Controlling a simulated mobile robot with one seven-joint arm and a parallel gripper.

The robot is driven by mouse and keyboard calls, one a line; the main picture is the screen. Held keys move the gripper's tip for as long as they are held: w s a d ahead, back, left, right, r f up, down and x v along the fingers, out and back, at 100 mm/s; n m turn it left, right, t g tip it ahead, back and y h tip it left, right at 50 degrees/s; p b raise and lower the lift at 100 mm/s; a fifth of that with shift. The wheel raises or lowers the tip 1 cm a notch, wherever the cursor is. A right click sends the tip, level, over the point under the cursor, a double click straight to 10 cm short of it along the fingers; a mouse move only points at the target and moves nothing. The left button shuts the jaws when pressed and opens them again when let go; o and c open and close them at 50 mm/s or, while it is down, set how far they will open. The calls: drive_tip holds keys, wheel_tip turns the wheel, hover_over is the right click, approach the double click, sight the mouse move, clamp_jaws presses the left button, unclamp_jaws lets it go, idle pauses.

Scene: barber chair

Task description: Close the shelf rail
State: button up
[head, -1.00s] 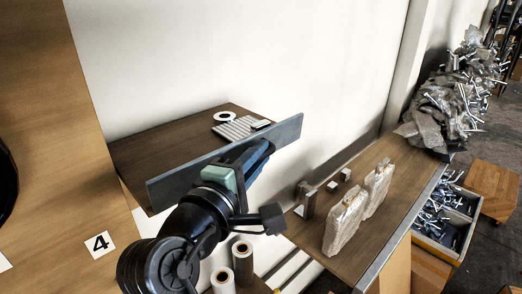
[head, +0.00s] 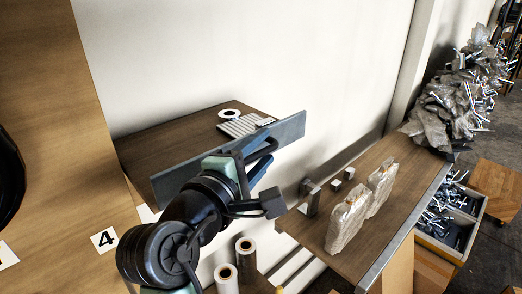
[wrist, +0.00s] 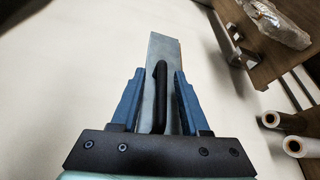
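The shelf rail (head: 210,163) is a long blue-grey bar across the front of the brown shelf (head: 180,132), standing out from its front edge. Its black handle (head: 264,146) is on the side facing me. My gripper (head: 257,163) is beside the rail at the handle. In the wrist view my gripper (wrist: 159,74) is open. Its two blue fingers stand on either side of the black handle (wrist: 160,95), with visible gaps, and the rail (wrist: 163,50) shows behind. I cannot tell whether a finger touches the rail.
A white roll (head: 230,115) and a ribbed grey block (head: 240,126) lie on the shelf. To the right, a lower shelf (head: 395,158) holds wrapped packages (head: 348,222) and small metal blocks. Paper rolls (head: 226,278) stand below. A bin of bolts (head: 450,220) is at far right.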

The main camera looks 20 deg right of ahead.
drive_tip(key=shift+s, duration=0.1)
drive_tip(key=shift+s+a+b, duration=0.15)
drive_tip(key=shift+a+b, duration=0.15)
drive_tip(key=b+v, duration=0.5)
drive_tip(key=v, duration=0.7)
drive_tip(key=shift+s, duration=0.1)
